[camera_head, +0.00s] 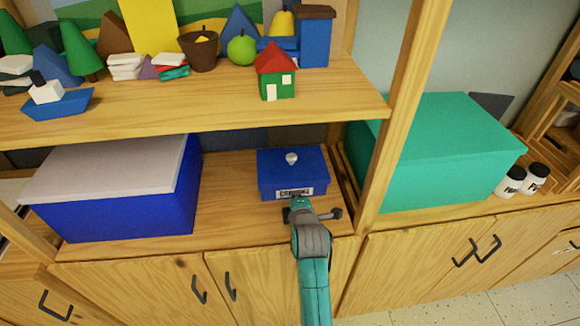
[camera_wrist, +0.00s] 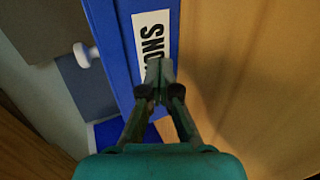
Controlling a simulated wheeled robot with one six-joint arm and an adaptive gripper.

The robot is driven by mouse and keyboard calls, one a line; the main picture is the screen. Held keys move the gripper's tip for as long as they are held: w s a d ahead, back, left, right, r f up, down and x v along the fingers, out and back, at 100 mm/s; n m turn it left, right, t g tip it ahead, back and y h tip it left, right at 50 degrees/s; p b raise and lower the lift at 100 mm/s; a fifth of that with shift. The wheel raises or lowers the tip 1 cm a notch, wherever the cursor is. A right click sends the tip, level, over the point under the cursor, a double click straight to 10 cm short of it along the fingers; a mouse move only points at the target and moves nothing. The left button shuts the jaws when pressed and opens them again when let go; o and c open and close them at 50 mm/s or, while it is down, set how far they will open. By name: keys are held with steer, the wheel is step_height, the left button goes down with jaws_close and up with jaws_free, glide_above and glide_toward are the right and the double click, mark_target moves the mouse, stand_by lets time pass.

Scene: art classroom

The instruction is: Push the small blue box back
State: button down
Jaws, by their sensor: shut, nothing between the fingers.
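The small blue box (camera_head: 284,170) sits on the lower shelf, left of the upright post. It has a white knob on its lid and a white label with dark letters on its front. My gripper (camera_head: 297,202) is shut and empty, at the box's front face just under the label. In the wrist view the shut fingertips (camera_wrist: 159,68) overlap the label edge on the blue box (camera_wrist: 115,40). I cannot tell whether they touch it. The box's back side is hidden.
A larger blue box with a grey lid (camera_head: 120,170) stands to the left on the same shelf (camera_head: 225,190). A green box (camera_head: 440,150) stands right of the wooden post (camera_head: 385,130). The upper shelf (camera_head: 200,95) above holds toys. Two white jars (camera_head: 511,182) stand at the right.

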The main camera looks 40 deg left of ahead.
mark_target(294, 177)
steer(key=shift+w+a, duration=1.45)
steer(key=shift+a, duration=0.25)
steer(key=shift+w+a, duration=1.45)
steer(key=shift+a, duration=0.25)
steer(key=shift+s+d, duration=1)
steer(key=shift+d, duration=0.2)
steer(key=shift+s+d+r, duration=0.2)
steer(key=shift+d+r, duration=0.05)
steer(key=shift+r, duration=0.5)
steer(key=shift+s+d+r, duration=0.25)
steer(key=shift+r, duration=0.5)
steer(key=shift+s+d+r, duration=0.2)
steer(key=shift+d+r, duration=0.05)
steer(key=shift+r, duration=0.5)
steer(key=s+d, duration=1.3)
steer(key=d, duration=0.2)
steer(key=shift+d, duration=0.15)
